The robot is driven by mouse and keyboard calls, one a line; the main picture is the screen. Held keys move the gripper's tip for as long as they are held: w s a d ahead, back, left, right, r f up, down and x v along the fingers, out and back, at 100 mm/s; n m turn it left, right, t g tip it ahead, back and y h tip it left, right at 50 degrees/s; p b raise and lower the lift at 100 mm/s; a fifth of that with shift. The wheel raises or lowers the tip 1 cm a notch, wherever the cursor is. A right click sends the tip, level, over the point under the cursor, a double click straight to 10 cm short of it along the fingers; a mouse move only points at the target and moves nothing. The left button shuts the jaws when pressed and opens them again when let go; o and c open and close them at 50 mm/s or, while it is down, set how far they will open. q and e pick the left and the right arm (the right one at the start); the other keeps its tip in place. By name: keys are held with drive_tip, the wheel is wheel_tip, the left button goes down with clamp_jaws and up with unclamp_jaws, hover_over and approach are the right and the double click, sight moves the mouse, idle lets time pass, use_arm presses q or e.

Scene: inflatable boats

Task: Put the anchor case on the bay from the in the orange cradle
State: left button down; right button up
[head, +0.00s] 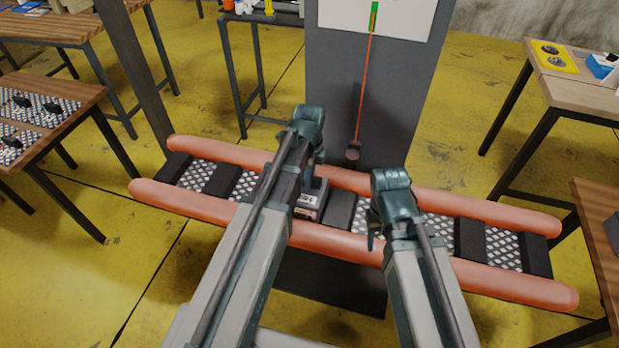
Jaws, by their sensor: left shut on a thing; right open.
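The orange cradle (160,196) is two long orange tubes with metal mesh bays between them, split by black bars. A small grey case with a pale label (309,208), which I take as the anchor case, shows between the tubes near the middle, left of a black bar. My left gripper (314,183) is shut on it from above; my arm hides much of the grip and the case's left side. I cannot tell whether the case touches the mesh. My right gripper (373,232) is open and empty over the cradle, right of that bar.
A dark grey panel (340,90) with a hanging orange line and dark weight (353,152) stands behind the cradle. Wooden tables stand at left (85,96) and right (590,95). Mesh bays toward both cradle ends look empty.

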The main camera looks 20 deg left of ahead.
use_arm(q)
drive_tip(key=c, duration=0.6)
unclamp_jaws()
drive_tip(key=shift+o, duration=0.2)
drive_tip(key=shift+r, duration=0.1)
use_arm(e)
drive_tip(key=shift+r, duration=0.15)
use_arm(q)
wheel_tip(320, 180, up, 14)
drive_tip(key=p, duration=1.3)
drive_tip(key=shift+p, duration=0.4)
use_arm(e)
wheel_tip(320, 180, up, 14)
drive_tip(key=shift+f, duration=0.2)
use_arm(q)
drive_tip(key=shift+f, duration=0.2)
